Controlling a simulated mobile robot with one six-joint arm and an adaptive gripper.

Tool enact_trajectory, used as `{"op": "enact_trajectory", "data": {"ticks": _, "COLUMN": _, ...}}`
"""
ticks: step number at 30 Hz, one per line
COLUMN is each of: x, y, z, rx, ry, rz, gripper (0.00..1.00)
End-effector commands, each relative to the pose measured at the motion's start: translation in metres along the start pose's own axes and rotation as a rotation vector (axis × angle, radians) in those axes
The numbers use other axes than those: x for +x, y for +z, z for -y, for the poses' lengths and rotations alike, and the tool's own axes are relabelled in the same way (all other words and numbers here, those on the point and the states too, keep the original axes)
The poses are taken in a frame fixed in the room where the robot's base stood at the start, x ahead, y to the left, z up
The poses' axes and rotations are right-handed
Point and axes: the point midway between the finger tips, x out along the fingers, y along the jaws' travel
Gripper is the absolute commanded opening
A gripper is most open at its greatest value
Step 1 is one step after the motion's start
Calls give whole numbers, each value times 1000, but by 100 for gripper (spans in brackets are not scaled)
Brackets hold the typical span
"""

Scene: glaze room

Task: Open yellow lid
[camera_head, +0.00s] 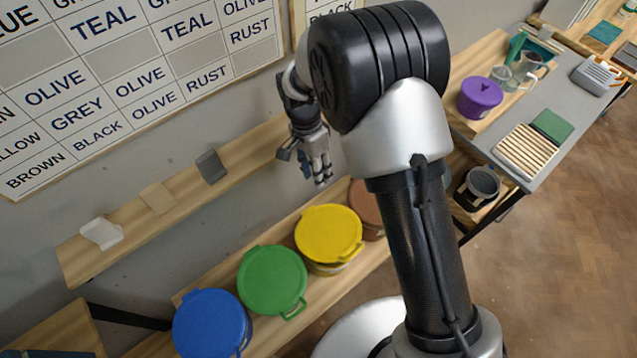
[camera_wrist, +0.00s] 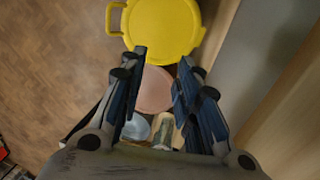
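The yellow lid (camera_head: 328,232) lies flat on a round bucket on the low wooden shelf, between a green lid and a brown lid. A tab juts from its front right edge. In the wrist view the yellow lid (camera_wrist: 163,25) is at the top, just beyond my fingertips, with its looped handle to the left. My gripper (camera_head: 321,181) points down in the air above the shelf, near the wall, apart from the lid. The wrist view shows my gripper (camera_wrist: 162,56) open and empty, its two fingers spread. My arm partly covers the brown lid (camera_head: 366,206) in the head view.
A green lid (camera_head: 272,280) and a blue lid (camera_head: 212,325) stand to the left on the same shelf (camera_head: 325,298). A narrow upper shelf (camera_head: 180,207) with small tiles runs along the wall. A table (camera_head: 560,110) with a purple pot (camera_head: 479,98) is at right.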

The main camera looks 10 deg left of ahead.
Motion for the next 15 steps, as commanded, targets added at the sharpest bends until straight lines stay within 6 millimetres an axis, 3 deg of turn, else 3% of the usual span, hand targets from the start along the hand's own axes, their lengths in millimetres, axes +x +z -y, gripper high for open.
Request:
{"op": "enact_trajectory", "data": {"ticks": 6, "x": -37, "y": 0, "z": -1, "rx": -1, "ry": 0, "rz": -1, "gripper": 30}}
{"op": "enact_trajectory", "data": {"ticks": 15, "x": -48, "y": 0, "z": -3, "rx": -1, "ry": 4, "rz": 0, "gripper": 30}}
